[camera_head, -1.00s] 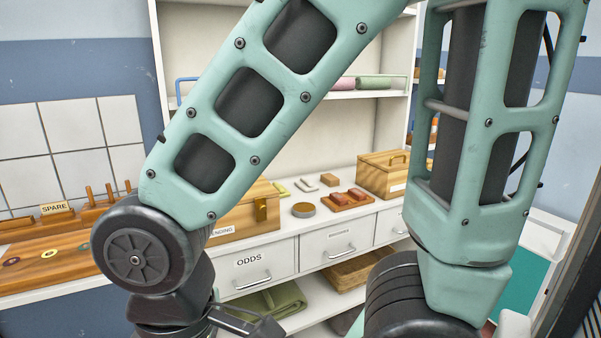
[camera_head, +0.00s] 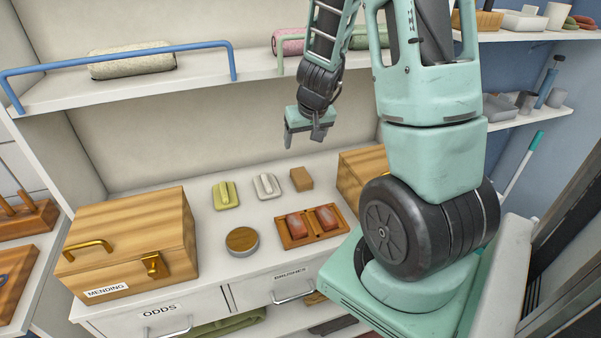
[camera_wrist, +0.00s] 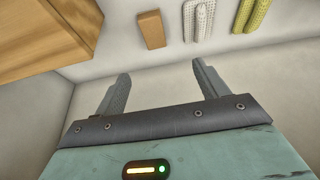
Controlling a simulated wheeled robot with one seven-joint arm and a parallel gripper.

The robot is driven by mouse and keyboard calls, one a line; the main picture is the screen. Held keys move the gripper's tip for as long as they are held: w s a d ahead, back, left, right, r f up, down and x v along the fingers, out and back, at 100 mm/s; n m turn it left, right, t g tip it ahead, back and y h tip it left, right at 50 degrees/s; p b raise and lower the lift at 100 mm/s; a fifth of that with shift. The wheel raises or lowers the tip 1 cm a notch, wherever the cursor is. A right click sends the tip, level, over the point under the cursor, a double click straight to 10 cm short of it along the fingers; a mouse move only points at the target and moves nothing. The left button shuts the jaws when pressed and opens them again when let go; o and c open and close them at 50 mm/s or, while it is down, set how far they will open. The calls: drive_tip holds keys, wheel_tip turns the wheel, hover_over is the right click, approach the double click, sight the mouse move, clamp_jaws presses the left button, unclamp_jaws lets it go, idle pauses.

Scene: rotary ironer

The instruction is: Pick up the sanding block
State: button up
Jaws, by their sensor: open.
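A small plain tan-brown block (camera_head: 301,179), which looks like the sanding block, lies on the white counter at the back right of a group of small items. It also shows in the wrist view (camera_wrist: 151,29), beyond my fingertips near the top edge. My gripper (camera_head: 304,139) hangs above the back of the counter, higher than the block and apart from it. In the wrist view my gripper (camera_wrist: 160,70) has its two fingers spread with nothing between them.
Left of the block lie a white ridged piece (camera_head: 266,186) and a yellow one (camera_head: 226,195). In front are a round tin (camera_head: 242,241) and a wooden tray (camera_head: 291,241) with two reddish pieces. Wooden boxes stand left (camera_head: 130,240) and right (camera_head: 362,170). A shelf (camera_head: 190,78) runs above.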

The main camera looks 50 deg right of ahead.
drive_tip(key=b, duration=0.4)
hover_over(301, 175)
drive_tip(key=s+a, duration=0.1)
wheel_tip(301, 175, down, 11)
drive_tip(key=shift+s+a+f, duration=0.1)
drive_tip(key=x, duration=0.2)
drive_tip(key=s+x, duration=0.1)
drive_tip(key=x, duration=0.1)
drive_tip(key=shift+f+b, duration=0.3)
drive_tip(key=shift+b, duration=0.1)
drive_tip(key=shift+w+f, duration=0.25)
drive_tip(key=shift+f, duration=0.15)
drive_tip(key=c, duration=1.1)
